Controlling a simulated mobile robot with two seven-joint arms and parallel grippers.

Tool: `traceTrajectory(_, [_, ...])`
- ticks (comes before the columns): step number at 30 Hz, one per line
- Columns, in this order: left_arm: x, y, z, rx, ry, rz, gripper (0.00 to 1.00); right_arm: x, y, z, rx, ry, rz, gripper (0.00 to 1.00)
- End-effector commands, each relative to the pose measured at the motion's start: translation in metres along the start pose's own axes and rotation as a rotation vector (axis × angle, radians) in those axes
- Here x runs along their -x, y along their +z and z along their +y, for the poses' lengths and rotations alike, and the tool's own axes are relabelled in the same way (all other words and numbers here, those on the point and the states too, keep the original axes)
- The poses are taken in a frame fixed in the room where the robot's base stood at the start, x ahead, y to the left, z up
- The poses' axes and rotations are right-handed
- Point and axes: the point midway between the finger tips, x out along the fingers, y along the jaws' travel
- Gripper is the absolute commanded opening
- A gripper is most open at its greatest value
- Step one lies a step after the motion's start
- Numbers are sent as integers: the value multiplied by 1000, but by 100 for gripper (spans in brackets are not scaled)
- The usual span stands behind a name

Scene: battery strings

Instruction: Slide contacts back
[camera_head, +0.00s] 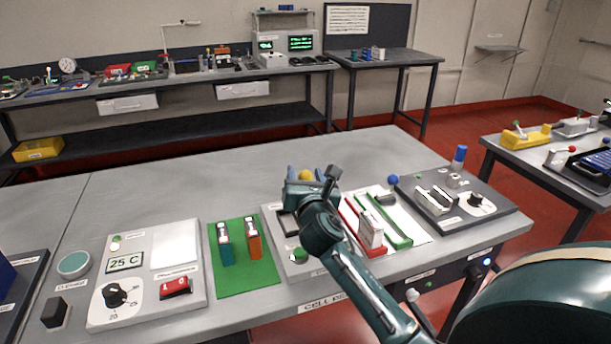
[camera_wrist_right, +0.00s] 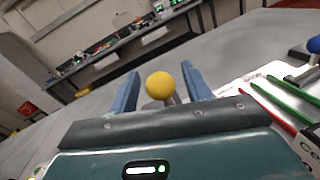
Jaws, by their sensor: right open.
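My right gripper (camera_head: 304,173) is open above the middle of the bench, its blue fingers pointing away from me. A yellow ball knob (camera_head: 306,175) shows between the fingers. In the right wrist view the yellow knob (camera_wrist_right: 159,86) sits between the two open fingers (camera_wrist_right: 160,88), with gaps on both sides. A grey stem shows below it. The panel (camera_head: 269,214) under the knob is largely hidden by my gripper and forearm. To its right lie a red rail (camera_head: 350,216) and a green rail (camera_head: 396,232). A blue ball knob (camera_head: 393,180) stands behind them.
A pale labelled block (camera_head: 371,231) sits by the red rail. A green mat (camera_head: 239,281) holds a teal and an orange cell. A panel with a dial (camera_head: 187,291) is at left, a dark panel (camera_head: 468,222) at right. The rear of the bench (camera_head: 190,190) is clear.

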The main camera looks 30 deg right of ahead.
Motion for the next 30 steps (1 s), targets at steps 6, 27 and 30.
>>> traceTrajectory(6, [0,0,0,1,-1,1,0,0,0,0,-1,0,0,45])
traceTrajectory(27, [0,-1,0,2,-1,2,0,1,0,0,-1,0,1,0])
traceTrajectory(30, [2,-4,0,2,-1,2,0,0,1,-3,1,-1,1,0])
